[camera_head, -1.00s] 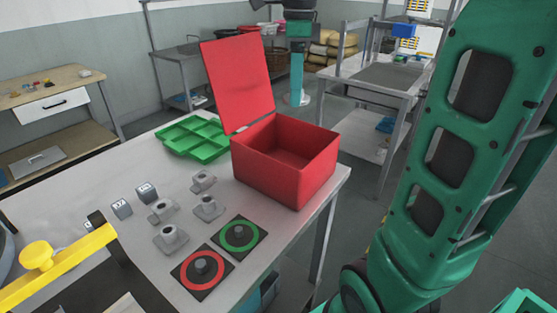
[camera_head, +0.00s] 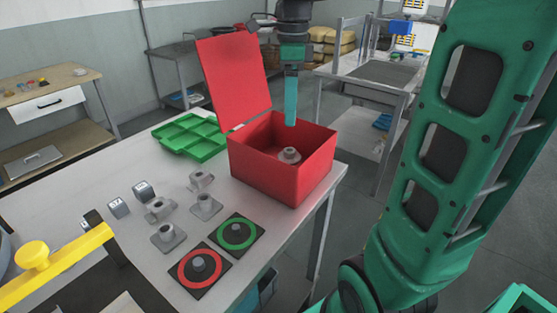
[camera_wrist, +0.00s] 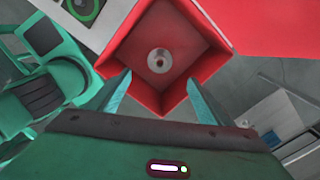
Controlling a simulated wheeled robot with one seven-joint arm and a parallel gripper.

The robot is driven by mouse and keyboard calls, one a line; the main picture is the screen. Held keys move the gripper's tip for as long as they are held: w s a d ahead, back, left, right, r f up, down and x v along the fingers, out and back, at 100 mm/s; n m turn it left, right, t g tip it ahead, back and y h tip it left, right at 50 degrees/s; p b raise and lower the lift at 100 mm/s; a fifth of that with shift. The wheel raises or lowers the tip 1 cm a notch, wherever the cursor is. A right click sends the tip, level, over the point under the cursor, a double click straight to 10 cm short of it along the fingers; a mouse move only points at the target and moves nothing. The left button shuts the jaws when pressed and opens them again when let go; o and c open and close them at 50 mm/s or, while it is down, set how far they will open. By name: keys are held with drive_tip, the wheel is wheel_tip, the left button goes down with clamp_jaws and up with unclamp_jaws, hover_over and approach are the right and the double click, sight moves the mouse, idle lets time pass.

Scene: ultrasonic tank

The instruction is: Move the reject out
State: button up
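The red box (camera_head: 265,188) stands with its lid up near the table's right corner. A grey flanged part (camera_head: 289,155) lies inside it; in the wrist view the part (camera_wrist: 159,60) sits on the box floor, apart from my fingers. My gripper (camera_head: 290,122) points down over the box; in the wrist view its two teal fingers (camera_wrist: 152,98) are spread with nothing between them. Several similar grey parts stand on the table, such as one grey part (camera_head: 169,236). A red-ringed pad (camera_head: 187,275) and a green-ringed pad (camera_head: 250,241) lie in front of the box.
A green compartment tray (camera_head: 196,134) lies behind the grey parts. Two small labelled blocks (camera_head: 119,208) stand at the left. A yellow-handled bar (camera_head: 65,262) is at the front left. Another bench (camera_head: 375,80) stands behind to the right.

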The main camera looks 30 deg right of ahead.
drive_tip(key=shift+r, duration=0.1)
wheel_tip(320, 180, up, 11)
drive_tip(key=shift+f, duration=0.2)
idle(0.5)
